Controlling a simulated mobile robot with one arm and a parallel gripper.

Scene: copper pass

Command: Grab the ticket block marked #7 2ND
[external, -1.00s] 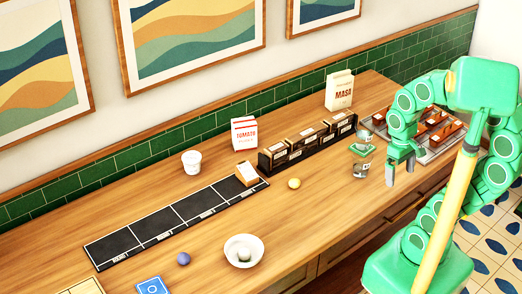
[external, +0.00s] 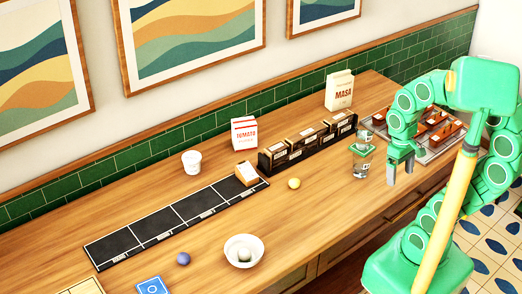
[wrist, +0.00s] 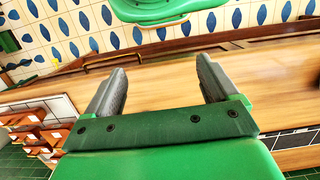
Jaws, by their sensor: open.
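No block can be read as #7 2ND; the labels are too small. A pale-topped orange ticket block (external: 247,172) stands at the right end of the black strip (external: 150,226). A black rack (external: 288,163) behind it holds several dark blocks with pale labels. My gripper (external: 401,172) is open and empty, fingers pointing down near the counter's front edge, right of the rack and apart from it. In the wrist view my gripper (wrist: 160,90) shows wide-spread fingers with nothing between them.
Stacked clear glassware with green parts (external: 362,150) stands just left of my gripper. A tray (external: 420,155) with several orange-brown pieces lies behind it. A yellow ball (external: 294,183), white bowl (external: 243,262), white cup (external: 191,162) and purple ball (external: 183,259) are further left.

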